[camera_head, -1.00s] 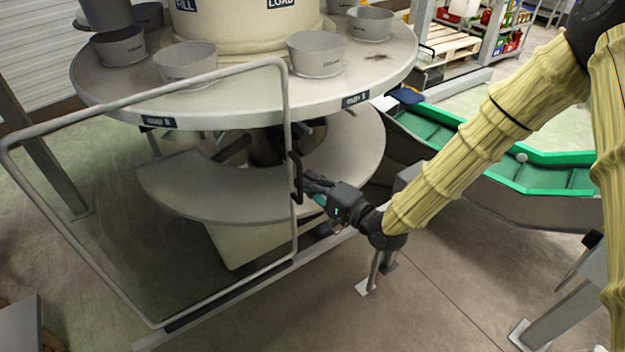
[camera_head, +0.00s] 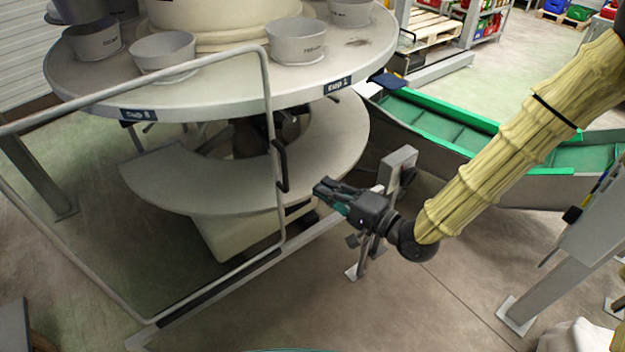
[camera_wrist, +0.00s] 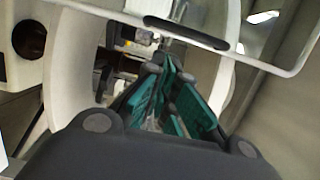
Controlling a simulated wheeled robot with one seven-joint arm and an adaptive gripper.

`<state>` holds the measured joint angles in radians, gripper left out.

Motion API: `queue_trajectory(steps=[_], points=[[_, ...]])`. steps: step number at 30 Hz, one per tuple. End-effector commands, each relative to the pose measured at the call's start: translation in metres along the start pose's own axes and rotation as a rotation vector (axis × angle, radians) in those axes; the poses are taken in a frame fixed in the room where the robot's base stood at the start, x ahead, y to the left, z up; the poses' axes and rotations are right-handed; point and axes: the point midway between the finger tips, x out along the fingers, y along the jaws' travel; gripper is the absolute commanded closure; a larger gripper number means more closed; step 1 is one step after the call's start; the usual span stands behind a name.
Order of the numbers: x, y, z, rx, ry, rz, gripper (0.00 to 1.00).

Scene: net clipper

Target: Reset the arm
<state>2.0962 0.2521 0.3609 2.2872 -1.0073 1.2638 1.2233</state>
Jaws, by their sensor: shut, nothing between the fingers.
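My gripper (camera_head: 325,190) is shut and empty at the end of my yellow-sleeved arm. In the head view it points left, in open air to the right of a grey frame gate (camera_head: 272,130). A black handle (camera_head: 281,166) sits on the gate's right upright, apart from my fingers. In the wrist view my teal-padded fingers (camera_wrist: 165,90) point forward, and the black handle (camera_wrist: 186,33) on the gate's bar lies ahead across the top.
Behind the gate stands a round table (camera_head: 210,95) with several grey cups and a lower curved shelf (camera_head: 200,195). A green conveyor (camera_head: 440,120) runs at the right. A grey post (camera_head: 398,165) stands close behind my gripper. The floor in front is clear.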

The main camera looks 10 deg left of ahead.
Motion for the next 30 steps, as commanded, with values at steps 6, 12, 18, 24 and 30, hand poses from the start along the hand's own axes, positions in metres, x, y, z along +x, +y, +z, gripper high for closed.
queue_trajectory(steps=[6, 12, 18, 24, 30], points=[[-0.017, 0.0, 0.0, 0.0, 0.001, -0.001, 1.0], [-0.019, 0.0, 0.0, -0.001, 0.0, 0.001, 1.0], [-0.028, 0.03, 0.0, -0.027, 0.029, 0.082, 1.0], [-0.063, 0.114, 0.004, -0.117, 0.082, 0.337, 1.0], [-0.128, 0.206, 0.019, -0.223, 0.075, 0.665, 1.0]])
